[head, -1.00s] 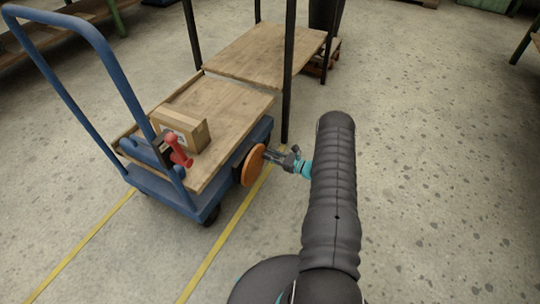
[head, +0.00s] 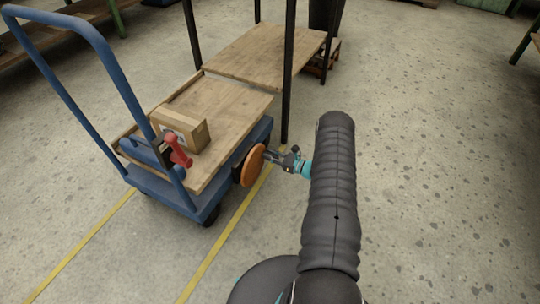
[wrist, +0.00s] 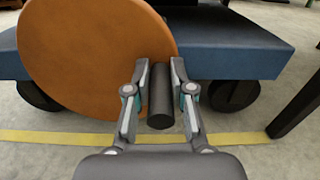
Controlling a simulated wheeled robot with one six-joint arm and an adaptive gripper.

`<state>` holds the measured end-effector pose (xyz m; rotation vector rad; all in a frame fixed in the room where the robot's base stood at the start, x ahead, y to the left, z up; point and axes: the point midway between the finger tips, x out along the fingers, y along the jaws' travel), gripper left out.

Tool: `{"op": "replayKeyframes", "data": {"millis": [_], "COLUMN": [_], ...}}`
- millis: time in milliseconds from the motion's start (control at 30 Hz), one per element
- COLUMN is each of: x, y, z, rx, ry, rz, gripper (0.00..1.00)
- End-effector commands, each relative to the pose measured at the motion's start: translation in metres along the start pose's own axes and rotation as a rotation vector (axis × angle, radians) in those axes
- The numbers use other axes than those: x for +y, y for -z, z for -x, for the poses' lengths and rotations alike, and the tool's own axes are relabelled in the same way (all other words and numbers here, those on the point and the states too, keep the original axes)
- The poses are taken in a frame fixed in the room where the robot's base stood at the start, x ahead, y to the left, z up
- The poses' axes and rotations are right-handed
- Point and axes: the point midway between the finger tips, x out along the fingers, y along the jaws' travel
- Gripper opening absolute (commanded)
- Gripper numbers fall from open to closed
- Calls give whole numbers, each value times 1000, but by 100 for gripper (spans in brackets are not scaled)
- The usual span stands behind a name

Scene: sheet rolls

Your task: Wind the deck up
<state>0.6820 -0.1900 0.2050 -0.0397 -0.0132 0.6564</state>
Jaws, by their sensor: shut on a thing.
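A blue trolley has a wooden deck (head: 235,106) with a cardboard box (head: 181,130) on it. An orange disc wheel (head: 252,168) is mounted on the trolley's side. In the wrist view the orange wheel (wrist: 85,60) fills the upper left, and a dark cylindrical handle (wrist: 160,105) stands out from it near its right edge. My gripper (head: 271,157) is at the wheel. In the wrist view my gripper (wrist: 160,72) has one finger on each side of the handle and is shut on it.
A wooden table (head: 262,52) with dark legs stands at the deck's far end. A red lever (head: 180,151) sits by the trolley's blue push handle (head: 62,88). Yellow lines (head: 225,232) mark the floor. Open floor (head: 440,170) lies to the right.

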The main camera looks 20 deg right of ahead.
Motion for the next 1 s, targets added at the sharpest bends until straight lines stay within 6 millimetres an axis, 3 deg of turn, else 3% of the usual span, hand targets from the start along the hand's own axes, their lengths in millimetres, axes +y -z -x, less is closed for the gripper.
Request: {"op": "replayKeyframes", "data": {"millis": [667,700,767,1000], "x": [6,6,6,1], "y": [1,2,2,1], "z": [-2,-2,-2,2], "rx": [-1,-1,-1,0], "ry": [-12,-12,-11,-1], "rz": [-7,-8,-7,-4], "gripper": [0,30,45,48]}}
